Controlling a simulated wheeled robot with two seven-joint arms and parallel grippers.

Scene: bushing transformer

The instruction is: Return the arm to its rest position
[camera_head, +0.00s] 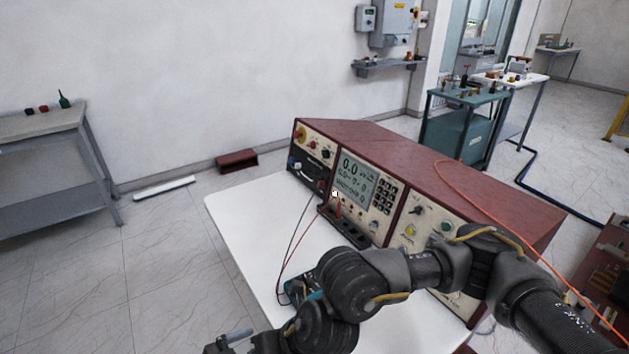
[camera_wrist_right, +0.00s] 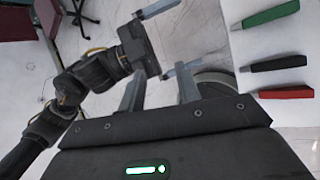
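A dark arm with yellow cable loops comes in from the right in the head view and reaches across the front of the white table. Its gripper (camera_head: 235,340) is at the bottom edge, left of the table, and only partly in frame. In the right wrist view my right gripper (camera_wrist_right: 161,84) has its two grey fingers apart with nothing between them. Another arm of mine shows at upper left there. Its gripper (camera_wrist_right: 172,40), my left one, also has its fingers apart and empty. The left arm is not clearly visible in the head view.
A dark red test instrument (camera_head: 367,190) stands on the white table (camera_head: 240,215), with thin leads and an orange cable. A grey bench (camera_head: 45,122) is at left. In the right wrist view, green, black and red tools (camera_wrist_right: 272,66) lie on a pale surface. Floor lies left of the table.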

